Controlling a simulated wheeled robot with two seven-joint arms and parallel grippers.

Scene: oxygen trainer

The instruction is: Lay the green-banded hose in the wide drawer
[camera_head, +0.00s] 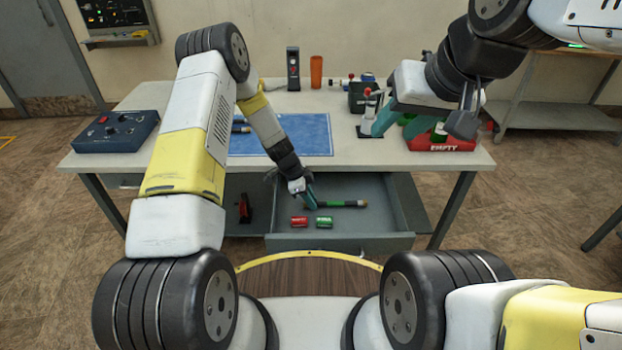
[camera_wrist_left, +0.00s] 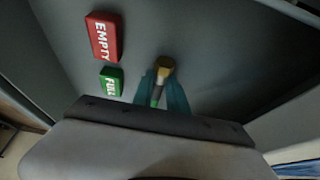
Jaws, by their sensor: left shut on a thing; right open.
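The wide drawer (camera_head: 388,243) is pulled open under the table. The hose (camera_head: 338,204), dark with a green band and a brass-coloured end, is inside the drawer outline, level or nearly so; I cannot tell whether it touches the floor. My left gripper (camera_head: 309,200) reaches down into the drawer and is shut on the hose near its left end. In the left wrist view the hose's brass end (camera_wrist_left: 165,66) and green band (camera_wrist_left: 156,95) show between the teal fingers. My right gripper (camera_head: 422,115) is open above the table's right side.
A red EMPTY block (camera_head: 299,221) and a green block (camera_head: 324,222) lie at the drawer's front left. On the table (camera_head: 210,175) are a blue mat (camera_head: 300,140), a control box (camera_head: 115,131), an orange cup (camera_head: 316,72) and a red EMPTY bin (camera_head: 445,145) below my right gripper.

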